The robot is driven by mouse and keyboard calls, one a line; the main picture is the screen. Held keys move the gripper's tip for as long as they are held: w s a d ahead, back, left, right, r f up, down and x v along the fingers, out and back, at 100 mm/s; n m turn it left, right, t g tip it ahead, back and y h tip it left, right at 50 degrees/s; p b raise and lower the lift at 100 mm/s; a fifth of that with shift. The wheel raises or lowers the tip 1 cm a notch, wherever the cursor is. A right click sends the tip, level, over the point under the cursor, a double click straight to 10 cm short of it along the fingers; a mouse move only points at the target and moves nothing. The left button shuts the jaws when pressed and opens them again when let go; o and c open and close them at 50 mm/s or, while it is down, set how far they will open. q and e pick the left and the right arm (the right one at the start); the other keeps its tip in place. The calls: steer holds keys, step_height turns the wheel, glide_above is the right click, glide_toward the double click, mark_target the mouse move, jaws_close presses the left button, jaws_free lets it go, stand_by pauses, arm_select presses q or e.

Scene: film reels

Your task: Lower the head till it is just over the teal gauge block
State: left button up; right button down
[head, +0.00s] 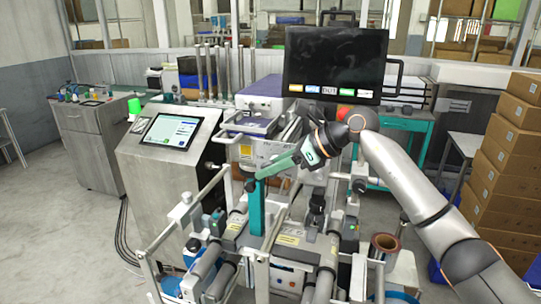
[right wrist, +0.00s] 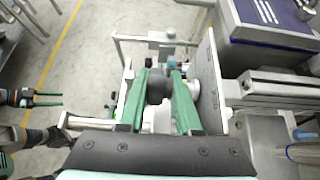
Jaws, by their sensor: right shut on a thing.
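The teal gauge block (head: 257,208) stands upright in the middle of the machine frame in the head view. My right gripper (head: 253,175) reaches in from the right with its green fingers just above the block's top. In the right wrist view, the right gripper (right wrist: 166,88) is shut on a dark round knob (right wrist: 156,86). The knob probably belongs to the head, but the fingers hide much of it. I cannot tell the gap between head and block. My left gripper (right wrist: 42,99) shows small at the left of the right wrist view, away from the knob; its opening is unclear.
Metal rails and rollers (head: 225,250) surround the block. A dark monitor (head: 335,65) stands behind the arm. A steel cabinet with a touch screen (head: 170,131) is at left. Cardboard boxes (head: 508,150) are stacked at right. Open floor lies at far left.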

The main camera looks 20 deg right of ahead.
steer(key=shift+s+a+r, duration=0.1)
steer(key=shift+a+r, duration=0.15)
steer(key=shift+r, duration=0.05)
steer(key=c, duration=1)
jaws_free()
steer(key=shift+r, duration=0.1)
steer(key=shift+o, duration=1.1)
steer(key=shift+s+a+r, duration=0.1)
steer(key=shift+s, duration=0.1)
steer(key=shift+w+f, duration=0.1)
steer(key=shift+f, duration=0.1)
steer(key=shift+d, duration=0.2)
steer(key=shift+d+r, duration=0.1)
steer(key=shift+d, duration=0.05)
steer(key=b+v, duration=0.2)
steer(key=v, duration=1)
steer(key=shift+r, duration=0.2)
